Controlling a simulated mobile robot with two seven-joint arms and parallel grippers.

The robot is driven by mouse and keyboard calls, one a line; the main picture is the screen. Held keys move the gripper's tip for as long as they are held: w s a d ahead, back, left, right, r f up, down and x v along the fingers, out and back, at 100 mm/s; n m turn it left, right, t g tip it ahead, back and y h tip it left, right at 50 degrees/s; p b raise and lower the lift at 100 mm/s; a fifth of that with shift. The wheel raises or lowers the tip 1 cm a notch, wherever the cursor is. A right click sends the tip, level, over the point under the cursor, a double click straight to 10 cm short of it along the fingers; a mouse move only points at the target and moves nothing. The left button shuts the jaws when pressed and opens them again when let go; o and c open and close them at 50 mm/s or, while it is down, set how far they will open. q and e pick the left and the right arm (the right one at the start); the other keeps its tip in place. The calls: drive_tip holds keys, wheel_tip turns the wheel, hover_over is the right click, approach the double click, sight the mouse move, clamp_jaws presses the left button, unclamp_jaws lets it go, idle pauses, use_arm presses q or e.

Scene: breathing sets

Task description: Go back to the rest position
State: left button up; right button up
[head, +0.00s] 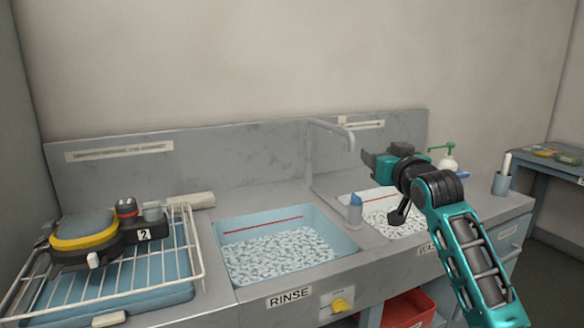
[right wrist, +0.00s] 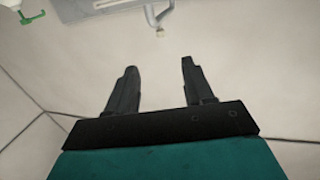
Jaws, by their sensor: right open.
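My right gripper (head: 366,158) is raised above the wash basin (head: 385,208) in the head view, its fingers pointing left. In the right wrist view its two fingers (right wrist: 154,80) are spread apart with nothing between them. My teal right forearm comes up from the lower right of the head view. My left gripper does not show in either view.
A rinse basin (head: 322,238) sits in the grey counter. A wire rack (head: 150,268) at left holds a yellow-and-black breathing set (head: 85,236). A red bin (head: 408,308) is below.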

drive_tip(key=s+f+g, duration=0.2)
drive_tip(key=s+f, duration=0.4)
drive_tip(key=f, duration=0.7)
drive_tip(key=s+f+g, duration=0.1)
drive_tip(key=s+f, duration=0.4)
drive_tip(key=f, duration=0.8)
drive_tip(key=s+f+g, duration=0.1)
drive_tip(key=s+f, duration=0.4)
drive_tip(key=s, duration=0.3)
drive_tip(key=s+f+g, duration=0.1)
drive_tip(key=s+f, duration=0.5)
drive_tip(key=s, duration=0.3)
drive_tip(key=s+a+f+g, duration=0.1)
drive_tip(key=s+f, duration=0.4)
drive_tip(key=s, duration=0.4)
drive_tip(key=shift+s+f+n+g+h, duration=0.2)
drive_tip(key=shift+f+n+g+h, duration=0.1)
drive_tip(key=shift+n+g+h, duration=0.1)
